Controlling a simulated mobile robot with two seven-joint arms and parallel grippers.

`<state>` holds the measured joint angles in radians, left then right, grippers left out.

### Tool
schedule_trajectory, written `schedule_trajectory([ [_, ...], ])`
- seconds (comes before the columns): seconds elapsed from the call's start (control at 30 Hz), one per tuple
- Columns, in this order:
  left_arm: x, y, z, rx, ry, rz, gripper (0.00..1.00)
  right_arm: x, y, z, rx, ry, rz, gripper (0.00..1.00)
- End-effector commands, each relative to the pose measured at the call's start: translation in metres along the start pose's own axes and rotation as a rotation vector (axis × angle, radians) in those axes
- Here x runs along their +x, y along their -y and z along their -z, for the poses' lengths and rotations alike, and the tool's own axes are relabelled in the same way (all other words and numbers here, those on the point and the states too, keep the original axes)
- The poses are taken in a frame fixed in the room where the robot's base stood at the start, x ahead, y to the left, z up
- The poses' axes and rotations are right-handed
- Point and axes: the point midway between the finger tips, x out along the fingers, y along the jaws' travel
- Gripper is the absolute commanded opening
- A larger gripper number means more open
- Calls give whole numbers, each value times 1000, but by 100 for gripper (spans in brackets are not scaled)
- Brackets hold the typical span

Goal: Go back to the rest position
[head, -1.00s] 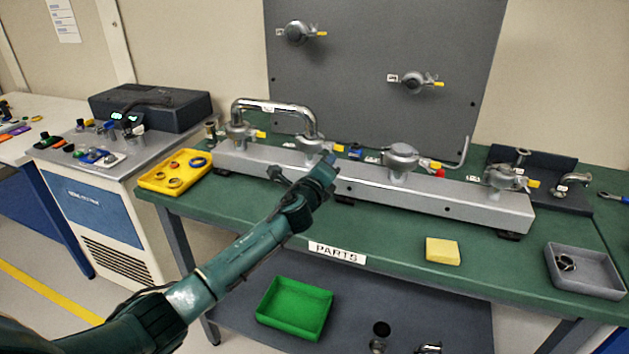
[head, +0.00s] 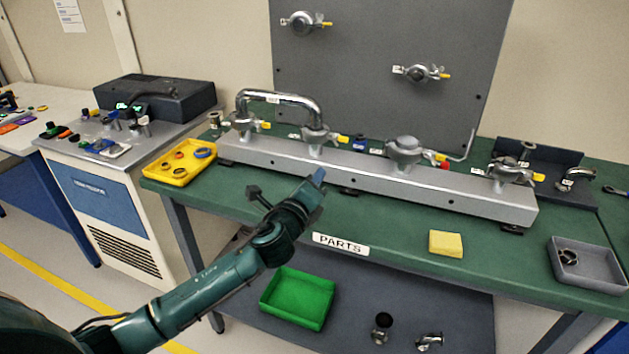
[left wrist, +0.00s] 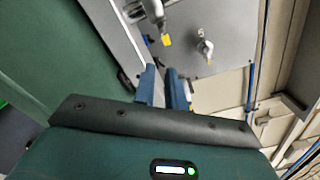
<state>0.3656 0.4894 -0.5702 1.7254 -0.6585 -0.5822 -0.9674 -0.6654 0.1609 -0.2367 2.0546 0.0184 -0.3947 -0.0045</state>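My left gripper (head: 318,180) is raised over the front part of the green bench, in front of the grey metal rail (head: 370,178) and apart from it. In the left wrist view its two blue fingers (left wrist: 165,88) stand a little apart with nothing seen between them. A bent chrome pipe (head: 280,97) joins two clamped fittings on the left part of the rail. Another clamped fitting (head: 404,150) sits at the middle of the rail. My right gripper is not in view.
A yellow tray (head: 163,178) with rings, a yellow sponge (head: 445,243) and a grey tray (head: 562,276) lie on the bench. A green bin (head: 298,297) stands on the lower shelf. The bench front between gripper and sponge is clear.

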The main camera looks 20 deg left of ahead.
Motion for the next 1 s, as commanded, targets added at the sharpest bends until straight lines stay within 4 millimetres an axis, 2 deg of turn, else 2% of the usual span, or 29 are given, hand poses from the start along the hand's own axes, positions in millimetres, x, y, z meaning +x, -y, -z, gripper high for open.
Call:
schedule_trajectory([
  [0.23,-3,-4,5,-25,-11,-8,13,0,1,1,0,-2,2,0],
  [0.37,-26,-27,38,-211,-77,-67,13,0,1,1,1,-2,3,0],
  [0.47,-60,-54,75,-473,-144,-156,13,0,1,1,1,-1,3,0],
  [0.57,-105,-80,113,-784,-191,-274,13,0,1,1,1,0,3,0],
  [0.7,-177,-110,155,-1259,-185,-470,13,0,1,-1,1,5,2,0],
  [0.8,-225,-126,173,-1562,-129,-597,13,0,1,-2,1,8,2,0],
  [0.9,-263,-135,182,-1799,-53,-691,13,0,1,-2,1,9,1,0],
  [1.0,-288,-141,185,-1954,15,-750,13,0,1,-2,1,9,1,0],
])
